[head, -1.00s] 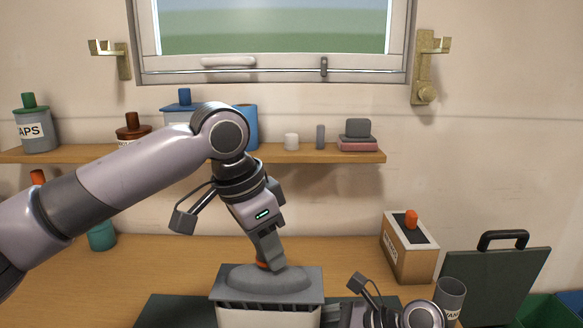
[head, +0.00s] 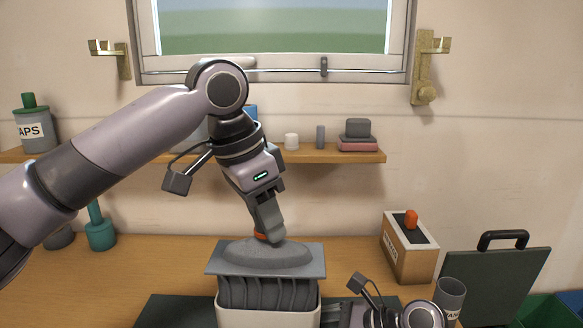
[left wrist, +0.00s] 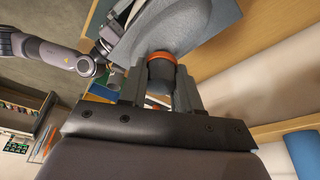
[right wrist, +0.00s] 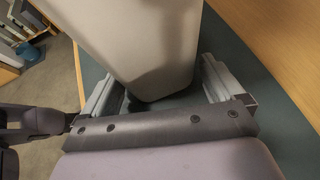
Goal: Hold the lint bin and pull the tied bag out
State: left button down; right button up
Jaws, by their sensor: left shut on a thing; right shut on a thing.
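The lint bin (head: 268,318) is a pale, open-topped box in the lower middle of the head view; it also shows in the right wrist view (right wrist: 140,45). The grey tied bag (head: 266,292) has a flat top plate with a mound and a pleated body, which stands partly out of the bin. Its lower part is hidden inside. My left gripper (head: 267,232) is shut on the bag's tied neck, by the orange band (left wrist: 161,57). My right gripper (head: 332,315) is shut on the bin's sides low down, one finger on each side in the right wrist view.
The bin stands on a dark mat (head: 172,312) on the wooden counter. A box with an orange knob (head: 408,250), a grey cup (head: 450,295) and a dark handled panel (head: 505,285) are at right. A shelf (head: 340,156) with small items is behind.

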pick_arm(q)
jog(key=shift+r, duration=1.9)
jog(key=shift+r, duration=0.15)
jog(key=shift+r, duration=2.35)
jog(key=s+d, duration=0.1)
jog(key=s, duration=1.3)
pick_arm(e)
jog(key=o, duration=0.8)
